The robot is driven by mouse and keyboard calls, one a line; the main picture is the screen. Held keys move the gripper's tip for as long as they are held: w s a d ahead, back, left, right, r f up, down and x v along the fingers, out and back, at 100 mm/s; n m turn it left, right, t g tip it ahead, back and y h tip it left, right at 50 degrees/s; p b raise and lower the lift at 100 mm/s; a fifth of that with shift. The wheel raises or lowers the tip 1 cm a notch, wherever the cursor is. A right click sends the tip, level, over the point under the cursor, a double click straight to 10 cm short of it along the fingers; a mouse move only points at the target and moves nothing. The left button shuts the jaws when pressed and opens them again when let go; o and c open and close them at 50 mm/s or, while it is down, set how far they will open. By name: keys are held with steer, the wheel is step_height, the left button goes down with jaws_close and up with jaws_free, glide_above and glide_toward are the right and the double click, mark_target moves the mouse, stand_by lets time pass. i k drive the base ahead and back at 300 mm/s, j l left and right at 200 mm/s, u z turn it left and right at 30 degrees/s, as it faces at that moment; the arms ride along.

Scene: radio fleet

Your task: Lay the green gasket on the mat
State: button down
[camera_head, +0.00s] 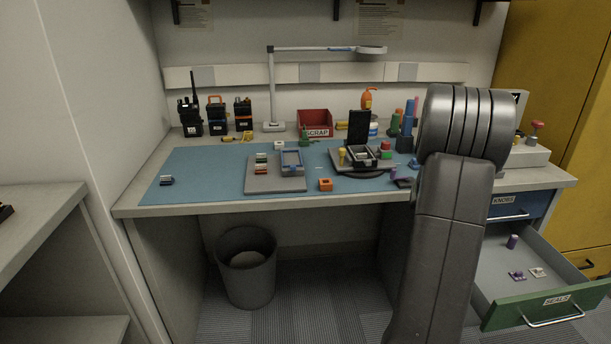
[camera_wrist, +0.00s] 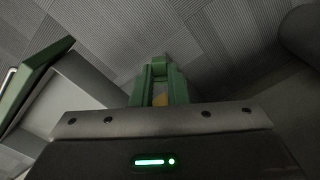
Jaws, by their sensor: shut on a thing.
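My gripper (camera_wrist: 159,72) shows in the wrist view, over the striped floor beside the open drawer. It is shut on a small green piece (camera_wrist: 158,66) at its tips, which I take to be the green gasket; its shape is mostly hidden by the green-looking fingers. A bit of yellow-orange shows between the fingers. In the head view my arm hides the gripper and the held piece. The blue mat (camera_head: 205,172) covers much of the bench top, apart from my gripper.
The green-fronted SEALS drawer (camera_head: 547,302) stands open at right with a few small parts inside; it also shows in the wrist view (camera_wrist: 38,78). The mat's left part is mostly clear.

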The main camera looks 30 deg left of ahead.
mark_target(204, 174)
steer(key=u, duration=1.4)
steer(key=l+u, duration=0.15)
steer(key=u, duration=0.3)
steer(key=l+u, duration=0.15)
steer(key=u, duration=0.35)
steer(key=l+u, duration=0.15)
steer(key=u, duration=0.3)
